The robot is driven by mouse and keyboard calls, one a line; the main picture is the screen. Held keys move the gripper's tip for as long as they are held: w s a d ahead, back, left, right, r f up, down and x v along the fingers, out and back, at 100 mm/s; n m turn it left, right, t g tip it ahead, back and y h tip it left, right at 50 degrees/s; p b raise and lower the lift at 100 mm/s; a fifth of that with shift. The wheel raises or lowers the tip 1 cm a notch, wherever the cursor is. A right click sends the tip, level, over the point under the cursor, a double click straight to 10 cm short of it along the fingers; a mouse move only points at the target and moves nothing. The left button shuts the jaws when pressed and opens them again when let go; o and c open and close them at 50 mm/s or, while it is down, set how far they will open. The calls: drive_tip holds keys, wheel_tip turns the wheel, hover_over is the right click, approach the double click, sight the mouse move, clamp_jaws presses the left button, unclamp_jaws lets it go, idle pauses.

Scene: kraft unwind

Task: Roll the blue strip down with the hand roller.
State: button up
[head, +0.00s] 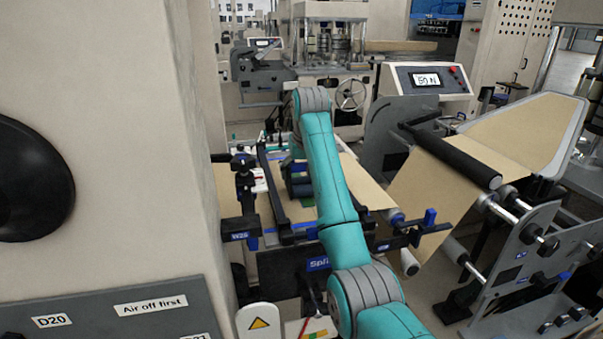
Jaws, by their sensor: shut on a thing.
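My teal arm reaches over the splice table (304,213), which carries brown kraft web. My gripper (296,168) is small and dark below the wrist, partly covered by my own forearm. It is shut on a dark blue thing, apparently the hand roller (298,189), low over the web between the two dark clamp bars. I cannot tell whether the roller touches the web. I cannot make out the blue strip for certain; the arm and roller cover part of the table.
A beige column (110,130) stands close on the left. A clamp with blue knobs (430,217) sits at the table's right end. Kraft web (432,190) runs up over a black roller (458,160). A display panel (427,80) stands behind.

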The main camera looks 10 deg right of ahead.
drive_tip(key=shift+w, duration=0.15)
drive_tip(key=shift+w+f, duration=0.15)
drive_tip(key=shift+w, duration=1.15)
wheel_tip(320, 180, up, 7)
idle(0.7)
idle(0.4)
drive_tip(key=shift+d, duration=0.1)
